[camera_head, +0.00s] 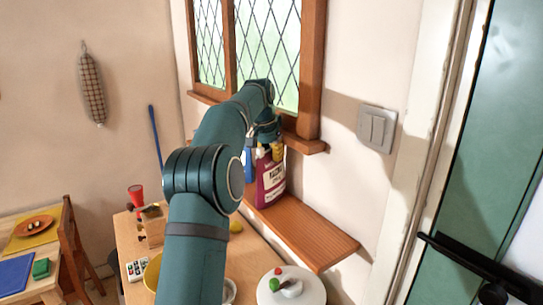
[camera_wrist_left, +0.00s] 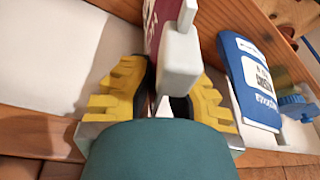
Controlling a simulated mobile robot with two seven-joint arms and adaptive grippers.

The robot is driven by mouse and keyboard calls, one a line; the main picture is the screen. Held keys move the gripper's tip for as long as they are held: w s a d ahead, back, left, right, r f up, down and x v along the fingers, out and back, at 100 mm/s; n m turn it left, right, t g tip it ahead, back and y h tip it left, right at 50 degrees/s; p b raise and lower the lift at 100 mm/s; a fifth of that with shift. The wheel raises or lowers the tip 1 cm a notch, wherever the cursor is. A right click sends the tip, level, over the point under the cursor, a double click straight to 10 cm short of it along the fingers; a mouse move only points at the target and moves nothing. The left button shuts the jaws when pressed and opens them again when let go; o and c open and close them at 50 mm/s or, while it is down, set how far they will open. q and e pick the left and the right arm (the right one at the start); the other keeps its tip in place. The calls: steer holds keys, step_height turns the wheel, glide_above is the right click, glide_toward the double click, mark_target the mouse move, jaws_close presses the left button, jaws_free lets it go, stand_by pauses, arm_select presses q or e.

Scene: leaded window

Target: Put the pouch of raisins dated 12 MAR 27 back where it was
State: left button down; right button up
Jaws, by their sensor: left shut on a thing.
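The maroon pouch (camera_head: 271,180) with a pale label stands upright at the wooden wall shelf (camera_head: 310,235) under the window; its date is too small to read. My left gripper (camera_head: 271,146) reaches down over its top. In the left wrist view, the yellow-padded fingers of my left gripper (camera_wrist_left: 165,98) are shut on the maroon pouch (camera_wrist_left: 154,28), with a white clip-like piece (camera_wrist_left: 181,52) in front. I cannot tell whether its base touches the shelf. A blue pouch (camera_wrist_left: 248,80) with a white label is beside it, partly hidden in the head view (camera_head: 249,164). My right gripper is out of view.
The shelf's right part is bare. The window sill (camera_head: 305,146) is close above the pouch. Below stand a wooden table (camera_head: 128,235) with a yellow bowl (camera_head: 152,272), and a round white lidded container (camera_head: 305,295). A light switch (camera_head: 376,129) is on the wall.

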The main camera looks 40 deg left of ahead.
arm_select(q)
steer(key=shift+s, duration=0.1)
steer(key=c, duration=1.1)
jaws_free()
steer(key=v, duration=0.5)
steer(key=p+v, duration=0.1)
steer(key=v, duration=0.4)
steer(key=shift+r, duration=0.4)
steer(key=shift+s+r, duration=0.25)
steer(key=shift+r, duration=0.4)
